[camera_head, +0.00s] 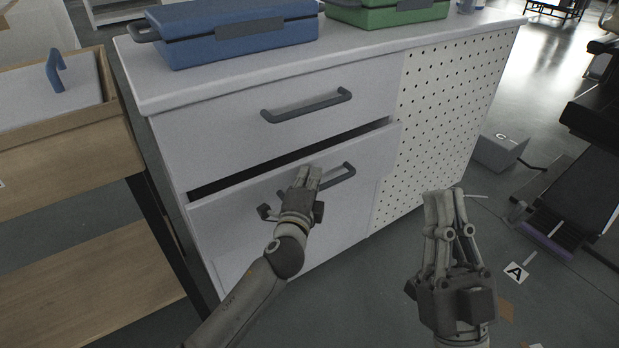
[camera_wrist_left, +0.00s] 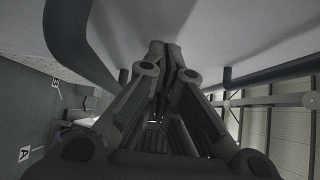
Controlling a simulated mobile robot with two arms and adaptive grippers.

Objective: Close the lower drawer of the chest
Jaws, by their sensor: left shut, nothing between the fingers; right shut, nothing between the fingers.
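The white chest (camera_head: 160,95) has two drawers with grey bar handles. The upper drawer (camera_head: 240,140) is shut. The lower drawer (camera_head: 235,230) stands a little open, with a dark gap along its top edge. My left gripper (camera_head: 308,178) is shut and empty, in front of the lower drawer's front at its handle (camera_head: 342,176), part of which it hides. In the left wrist view the shut fingers (camera_wrist_left: 165,55) point at the pale drawer front (camera_wrist_left: 220,25); I cannot tell for sure if they touch. My right gripper (camera_head: 445,200) is shut and empty, right of the drawers.
A blue case (camera_head: 240,38) and a green case (camera_head: 385,12) lie on the chest top. A wooden table (camera_head: 70,140) stands close on the left. A perforated panel (camera_head: 445,110) forms the chest's right part. The floor right of it is mostly clear, with a grey box (camera_head: 500,150) farther back.

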